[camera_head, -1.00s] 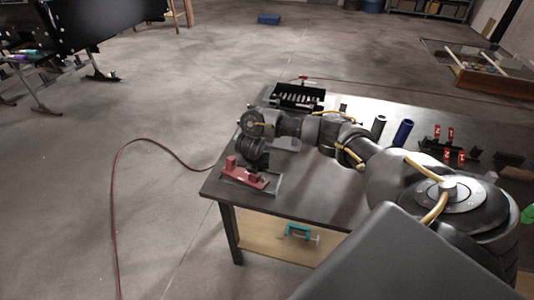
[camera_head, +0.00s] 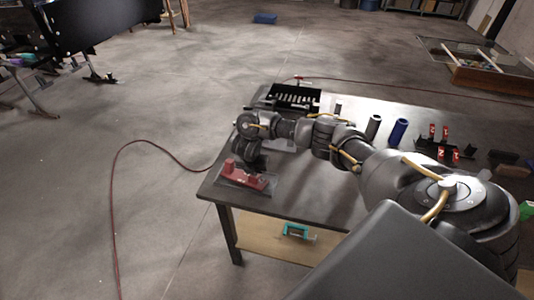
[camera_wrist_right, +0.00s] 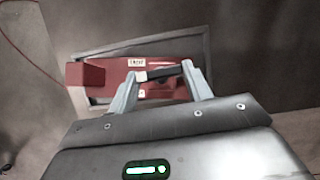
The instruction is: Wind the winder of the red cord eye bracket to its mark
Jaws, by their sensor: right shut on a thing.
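The red cord eye bracket (camera_head: 243,176) sits in a grey tray near the left front corner of the table. In the right wrist view the red bracket (camera_wrist_right: 88,74) lies across the picture, with a small white label on its top. Its winder, a dark bar (camera_wrist_right: 160,72), lies between the fingers. My right gripper (camera_wrist_right: 160,76) is shut on this dark bar, one finger at each end. In the head view my right wrist hides part of the bracket, and the fingertips are not clear there. The mark cannot be made out. My left gripper is not in view.
The grey tray (camera_wrist_right: 209,45) rims the bracket. A black rack (camera_head: 293,97) stands at the table's back edge. Dark and blue cylinders (camera_head: 398,131) and a black holder with red pieces (camera_head: 437,152) stand to the right. A teal clamp (camera_head: 297,231) lies on the lower shelf.

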